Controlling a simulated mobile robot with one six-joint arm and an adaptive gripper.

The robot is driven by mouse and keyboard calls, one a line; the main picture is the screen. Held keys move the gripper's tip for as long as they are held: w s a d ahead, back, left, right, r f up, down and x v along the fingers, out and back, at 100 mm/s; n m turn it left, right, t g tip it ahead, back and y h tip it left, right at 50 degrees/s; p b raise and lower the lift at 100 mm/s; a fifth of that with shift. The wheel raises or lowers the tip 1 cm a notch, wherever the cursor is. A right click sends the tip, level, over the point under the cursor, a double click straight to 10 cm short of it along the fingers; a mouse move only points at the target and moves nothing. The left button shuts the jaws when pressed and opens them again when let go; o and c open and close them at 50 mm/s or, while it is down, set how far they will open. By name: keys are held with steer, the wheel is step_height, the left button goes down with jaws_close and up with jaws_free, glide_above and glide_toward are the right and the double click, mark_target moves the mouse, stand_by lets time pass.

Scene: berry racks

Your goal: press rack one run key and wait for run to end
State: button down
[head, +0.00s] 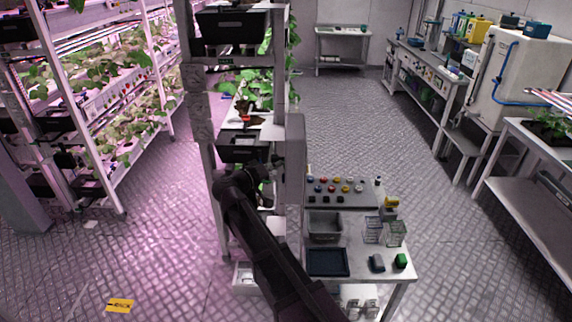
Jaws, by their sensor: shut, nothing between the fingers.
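My gripper (261,174) is at the end of my dark arm, close to the upright of the middle rack (296,170). It looks shut and empty, though its fingertips are small and dark. A black box with a small pale panel (241,141) is on this rack, just above and behind my gripper. A small red part (246,119) shows above that box. I cannot make out a run key or a rack number. Whether the gripper touches anything is unclear.
A bench (363,250) right of my arm holds a coloured-button panel (343,187), a grey bin (324,227), a dark tray (328,262) and wire baskets. Plant racks (120,160) stand left. The right aisle floor is clear.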

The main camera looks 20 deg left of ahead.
steer(key=shift+a, duration=0.15)
steer(key=shift+s+a, duration=0.2)
steer(key=shift+a, duration=0.5)
stand_by(0.3)
steer(key=shift+s+a, duration=0.2)
steer(key=shift+a, duration=0.6)
steer(key=shift+s+a, duration=0.2)
steer(key=shift+a, duration=0.65)
steer(key=shift+s+a, duration=0.2)
steer(key=shift+a, duration=0.6)
